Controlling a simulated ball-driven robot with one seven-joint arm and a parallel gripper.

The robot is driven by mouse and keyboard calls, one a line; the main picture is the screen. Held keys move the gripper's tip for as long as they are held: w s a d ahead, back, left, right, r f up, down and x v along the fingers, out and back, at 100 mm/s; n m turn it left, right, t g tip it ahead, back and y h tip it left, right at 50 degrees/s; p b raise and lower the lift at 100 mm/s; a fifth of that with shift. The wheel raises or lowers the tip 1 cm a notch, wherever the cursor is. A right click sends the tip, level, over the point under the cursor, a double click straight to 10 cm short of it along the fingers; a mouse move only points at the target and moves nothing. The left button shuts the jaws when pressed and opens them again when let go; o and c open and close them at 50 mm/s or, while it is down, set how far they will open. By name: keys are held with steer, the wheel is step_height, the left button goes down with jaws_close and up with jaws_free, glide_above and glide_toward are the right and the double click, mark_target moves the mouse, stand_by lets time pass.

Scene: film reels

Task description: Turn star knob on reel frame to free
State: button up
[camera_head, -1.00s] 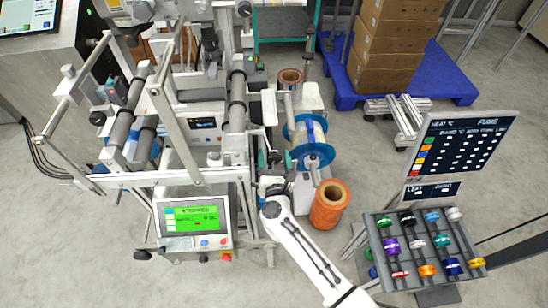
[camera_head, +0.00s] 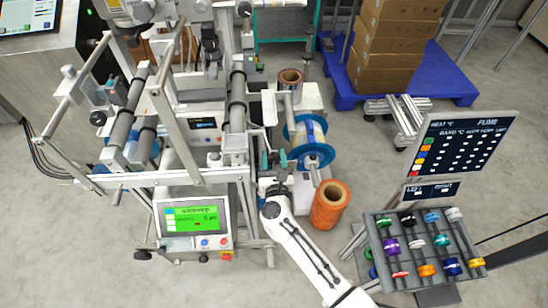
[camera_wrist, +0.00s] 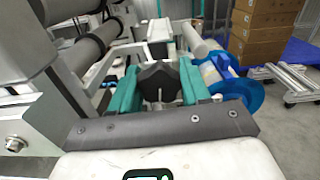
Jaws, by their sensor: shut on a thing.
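The dark star knob (camera_wrist: 160,80) sits in the middle of the wrist view, on the reel frame beside the grey rollers. My gripper (camera_wrist: 158,86) has one teal finger on each side of the knob and is shut on it. In the head view my gripper (camera_head: 274,160) reaches the right side of the machine, just left of the blue-flanged reel (camera_head: 318,157). The knob is hidden behind my gripper and wrist there. The blue reel also shows right of my fingers in the wrist view (camera_wrist: 240,92). Any free or locked marking is too small to see.
An orange roll (camera_head: 330,205) stands right of my wrist. The machine's green-screen panel (camera_head: 193,218) is left of my arm. A rack of coloured spools (camera_head: 425,245) stands at the lower right. A blue pallet with boxes (camera_head: 400,75) is behind on open floor.

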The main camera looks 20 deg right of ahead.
steer(key=shift+n, duration=1)
steer(key=o, duration=1.1)
steer(key=shift+c, duration=0.2)
steer(key=shift+s, duration=0.1)
steer(key=v, duration=1)
steer(key=shift+s+a, duration=0.15)
steer(key=shift+s, duration=0.2)
